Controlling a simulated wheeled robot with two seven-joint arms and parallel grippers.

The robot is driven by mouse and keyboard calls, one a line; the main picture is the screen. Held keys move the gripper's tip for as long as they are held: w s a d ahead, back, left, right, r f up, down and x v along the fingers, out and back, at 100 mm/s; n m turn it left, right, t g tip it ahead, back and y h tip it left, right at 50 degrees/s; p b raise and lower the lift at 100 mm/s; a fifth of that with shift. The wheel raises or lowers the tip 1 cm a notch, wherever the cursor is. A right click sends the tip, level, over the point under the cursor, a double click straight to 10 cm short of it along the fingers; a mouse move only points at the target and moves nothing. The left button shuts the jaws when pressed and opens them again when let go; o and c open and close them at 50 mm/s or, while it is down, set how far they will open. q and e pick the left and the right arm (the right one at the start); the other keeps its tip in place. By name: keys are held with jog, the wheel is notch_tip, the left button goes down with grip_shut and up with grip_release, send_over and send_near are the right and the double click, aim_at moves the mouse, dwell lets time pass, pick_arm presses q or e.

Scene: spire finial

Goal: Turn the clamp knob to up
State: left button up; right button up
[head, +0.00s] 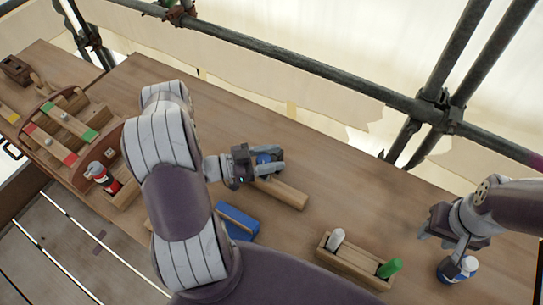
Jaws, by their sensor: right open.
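A wooden holder (352,262) with a white and a green marker stands front centre. A blue block (237,222) lies below my left gripper. A wooden rack (62,130) and a red bottle (104,178) are at the left. Scaffold pipes (300,65) run behind the table (360,185).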

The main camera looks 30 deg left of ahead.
pick_arm(q)
jog(key=c, duration=0.4)
jog(key=shift+t, duration=0.3)
